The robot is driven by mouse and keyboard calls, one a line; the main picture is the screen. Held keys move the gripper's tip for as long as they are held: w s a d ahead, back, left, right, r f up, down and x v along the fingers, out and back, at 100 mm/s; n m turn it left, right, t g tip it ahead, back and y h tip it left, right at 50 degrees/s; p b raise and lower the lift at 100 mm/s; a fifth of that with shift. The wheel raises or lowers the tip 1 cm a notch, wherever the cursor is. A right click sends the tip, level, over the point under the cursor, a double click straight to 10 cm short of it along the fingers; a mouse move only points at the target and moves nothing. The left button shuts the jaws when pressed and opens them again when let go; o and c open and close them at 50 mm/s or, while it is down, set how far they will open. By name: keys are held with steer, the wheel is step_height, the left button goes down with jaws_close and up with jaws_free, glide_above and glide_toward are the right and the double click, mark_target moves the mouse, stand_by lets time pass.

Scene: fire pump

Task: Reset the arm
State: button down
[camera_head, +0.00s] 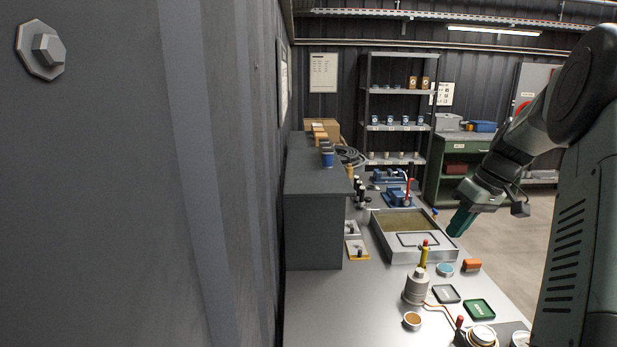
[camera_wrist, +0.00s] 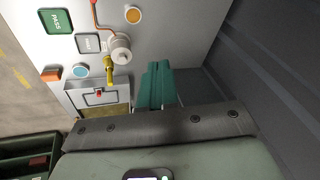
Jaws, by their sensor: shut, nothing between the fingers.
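My gripper (camera_head: 461,221) hangs at the end of my arm in the head view, pointing down beside the right edge of the metal tray (camera_head: 385,247) on the bench. Its green fingers (camera_wrist: 155,86) are together and empty in the wrist view. I cannot tell whether the fingertips touch anything in the head view, but they appear apart from the tray.
The bench (camera_head: 330,310) carries a grey cylinder (camera_head: 416,287) with a copper line, a yellow-handled part (camera_head: 424,254), a green pad (camera_head: 479,309), an orange block (camera_head: 471,265) and blue pump parts (camera_head: 398,196). A dark wall stands left. Open floor (camera_head: 520,235) lies right of the bench.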

steer(key=s+a+r+n+h, duration=0.1)
steer(key=s+a+r, duration=0.55)
steer(key=a, duration=0.25)
steer(key=s+a+r+h, duration=0.2)
steer(key=s+a+r, duration=0.45)
steer(key=a, duration=0.35)
steer(key=s+a+m+t, duration=0.2)
steer(key=s, duration=0.6)
steer(key=s+a+f+m+t, duration=0.1)
steer(key=s+a+m, duration=0.1)
steer(key=s, duration=0.7)
steer(key=shift+a+f+t+h, duration=0.2)
steer(key=shift+t+h, duration=0.1)
steer(key=shift+t, duration=0.1)
